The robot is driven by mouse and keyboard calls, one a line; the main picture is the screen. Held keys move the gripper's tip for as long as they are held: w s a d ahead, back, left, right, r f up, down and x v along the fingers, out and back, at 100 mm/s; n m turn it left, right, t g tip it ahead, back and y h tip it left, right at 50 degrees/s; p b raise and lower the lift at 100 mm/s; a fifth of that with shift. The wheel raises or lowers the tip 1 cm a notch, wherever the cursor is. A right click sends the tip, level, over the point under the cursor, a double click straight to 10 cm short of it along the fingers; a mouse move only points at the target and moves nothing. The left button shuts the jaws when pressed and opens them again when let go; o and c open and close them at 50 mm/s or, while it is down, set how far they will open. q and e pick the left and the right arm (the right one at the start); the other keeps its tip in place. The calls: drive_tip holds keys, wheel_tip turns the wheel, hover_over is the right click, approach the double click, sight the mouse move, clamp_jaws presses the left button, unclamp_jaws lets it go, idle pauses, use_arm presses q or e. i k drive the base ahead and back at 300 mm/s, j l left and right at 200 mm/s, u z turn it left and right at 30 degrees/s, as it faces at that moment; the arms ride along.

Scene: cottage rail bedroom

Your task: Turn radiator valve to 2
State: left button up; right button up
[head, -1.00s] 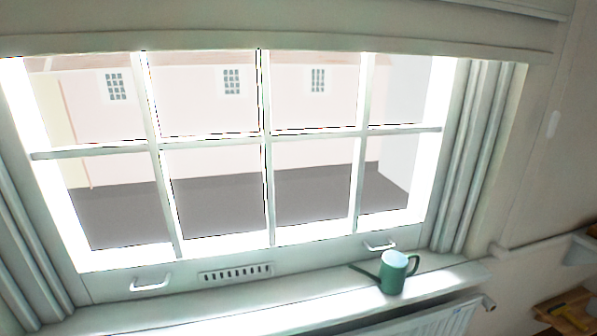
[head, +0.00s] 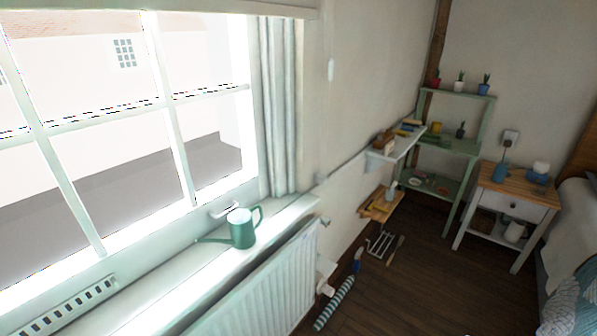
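A white panel radiator (head: 268,285) stands below the window sill at the lower middle of the head view. At its right end, low down, a small white fitting (head: 325,268) shows that looks like the radiator valve. Its markings are too small to read. Neither of my grippers is in view.
A green watering can (head: 241,229) stands on the sill (head: 190,268). A striped roll (head: 335,303) lies on the floor by the valve. Wall shelves (head: 397,148), a green shelf unit (head: 446,145) and a bedside table (head: 509,196) stand beyond. The dark wood floor (head: 420,285) is mostly clear.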

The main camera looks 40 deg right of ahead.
sight(330, 290)
drive_tip(key=z, duration=1.55)
drive_tip(key=i+l+u, duration=0.15)
drive_tip(key=u, duration=0.3)
drive_tip(key=i+l+u, duration=0.1)
drive_tip(key=l+u, duration=0.35)
drive_tip(key=i+l+u, duration=0.1)
drive_tip(key=l+u, duration=0.15)
drive_tip(key=u, duration=0.25)
